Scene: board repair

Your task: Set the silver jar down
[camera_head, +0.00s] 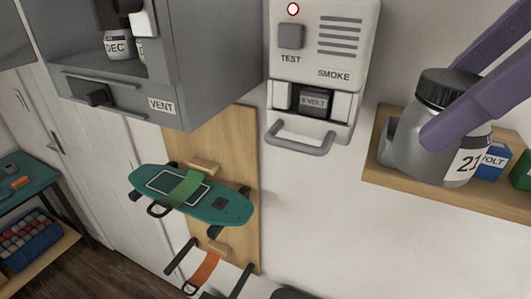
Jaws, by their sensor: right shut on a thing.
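The silver jar (406,152) is at the right, upright, with a black ribbed lid (444,88) and a white label, partly covered, reading "21". My right gripper (446,100) has purple fingers and is shut on the jar; one finger crosses the front of its body, the other passes behind the lid. The jar is at the wooden shelf (485,205), its base overlapping the shelf top in the picture. I cannot tell whether the base touches the wood. My left gripper is not in view.
A blue box (492,163) and a green box (522,172) are right of the jar on the shelf. A smoke unit (345,50) with a grey handle (300,146) is on the wall to the left. A teal skateboard-like board (230,210) hangs on a wooden panel.

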